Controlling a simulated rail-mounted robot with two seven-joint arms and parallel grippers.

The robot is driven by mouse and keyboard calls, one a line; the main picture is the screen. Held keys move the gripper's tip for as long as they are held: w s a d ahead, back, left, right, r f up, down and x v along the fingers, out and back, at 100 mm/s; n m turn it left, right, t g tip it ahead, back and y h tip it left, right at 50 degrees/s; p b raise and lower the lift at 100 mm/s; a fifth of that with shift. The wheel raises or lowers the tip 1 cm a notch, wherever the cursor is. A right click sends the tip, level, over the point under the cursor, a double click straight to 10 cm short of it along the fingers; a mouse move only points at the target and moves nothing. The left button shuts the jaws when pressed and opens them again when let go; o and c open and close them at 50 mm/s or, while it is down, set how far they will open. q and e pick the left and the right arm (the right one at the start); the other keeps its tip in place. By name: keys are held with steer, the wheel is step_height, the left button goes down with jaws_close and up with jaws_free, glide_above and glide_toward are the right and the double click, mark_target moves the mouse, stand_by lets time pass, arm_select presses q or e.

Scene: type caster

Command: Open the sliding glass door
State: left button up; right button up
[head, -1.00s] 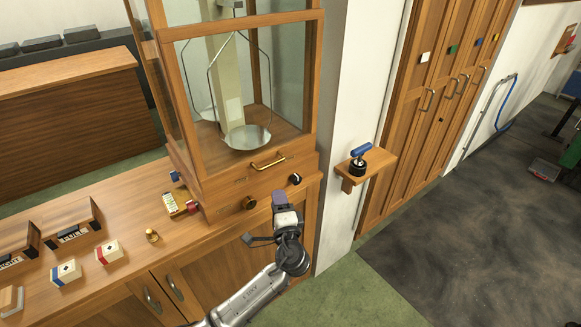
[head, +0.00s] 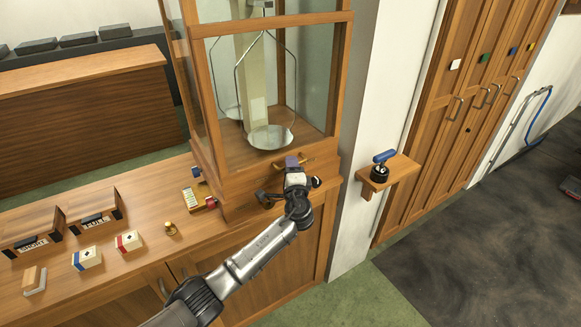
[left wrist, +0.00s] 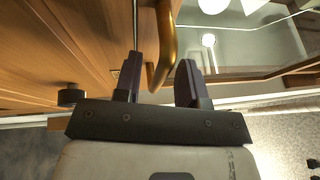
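The glass case (head: 205,120) is a wooden-framed cabinet on the counter, with a hanging balance pan inside. Its front glass door (head: 300,75) looks shut, with its lower rail in place. A brass handle (head: 322,155) sits on the front below the glass, partly hidden by my left gripper (head: 294,162). In the left wrist view the handle (left wrist: 163,50) stands between the two dark fingers of my left gripper (left wrist: 157,72). The fingers are apart, with a gap beside the handle, so the gripper is open around it. My right gripper is not in view.
A wall shelf (head: 390,178) with a blue-handled tool (head: 383,160) is right of the case. Small boxes (head: 88,257) and a brass weight (head: 170,228) lie on the counter to the left.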

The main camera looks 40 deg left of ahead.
arm_select(q)
steer(key=shift+w+a, duration=0.2)
jaws_close()
stand_by(0.4)
